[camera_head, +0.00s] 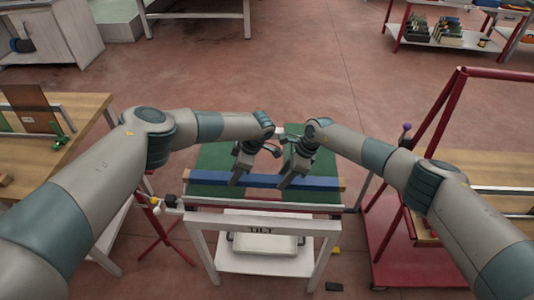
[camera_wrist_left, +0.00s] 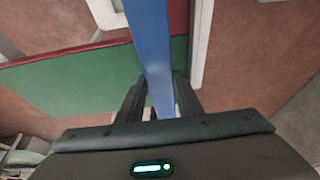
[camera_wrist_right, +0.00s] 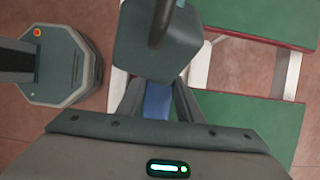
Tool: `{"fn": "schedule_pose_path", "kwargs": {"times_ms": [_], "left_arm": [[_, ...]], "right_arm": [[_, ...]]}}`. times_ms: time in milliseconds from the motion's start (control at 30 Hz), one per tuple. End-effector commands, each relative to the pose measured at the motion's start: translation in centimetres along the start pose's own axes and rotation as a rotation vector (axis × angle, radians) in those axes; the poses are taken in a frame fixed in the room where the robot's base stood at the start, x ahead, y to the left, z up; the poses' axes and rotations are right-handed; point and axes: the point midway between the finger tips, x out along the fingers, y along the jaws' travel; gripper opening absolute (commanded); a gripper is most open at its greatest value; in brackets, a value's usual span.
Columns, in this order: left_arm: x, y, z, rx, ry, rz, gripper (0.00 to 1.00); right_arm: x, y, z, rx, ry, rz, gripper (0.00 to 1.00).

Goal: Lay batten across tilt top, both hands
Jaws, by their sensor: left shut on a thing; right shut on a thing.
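The batten (camera_head: 262,181) is a long blue bar with wood-coloured ends. It runs left to right across the near part of the green tilt top (camera_head: 215,158), roughly parallel to its near edge. I cannot tell whether it touches the top. My left gripper (camera_head: 237,181) is shut on the batten left of its middle; the left wrist view shows the bar (camera_wrist_left: 150,45) between the fingers. My right gripper (camera_head: 284,184) is shut on it right of the middle. In the right wrist view only a short blue piece (camera_wrist_right: 157,100) shows between the fingers.
A white frame marked TILT (camera_head: 262,229) carries the top. A wooden bench (camera_head: 88,112) stands at left. A red-framed rack (camera_head: 435,120) with wooden shelves stands close at right. The floor (camera_head: 290,60) behind the top is clear.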

Motion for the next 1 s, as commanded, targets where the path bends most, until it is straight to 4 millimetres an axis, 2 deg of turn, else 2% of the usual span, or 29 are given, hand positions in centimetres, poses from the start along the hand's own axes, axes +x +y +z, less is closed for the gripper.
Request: {"fn": "schedule_pose_path", "kwargs": {"times_ms": [567, 1000], "left_arm": [[-0.1, 0.0, 0.2, 0.001, -0.004, 0.001, 0.0], [1.1, 0.0, 0.7, 0.001, -0.003, 0.001, 0.0]], "right_arm": [[0.1, 0.1, 0.3, -0.002, -0.004, 0.001, 0.0], [1.3, 0.1, -0.2, -0.001, -0.004, 0.001, 0.0]]}}
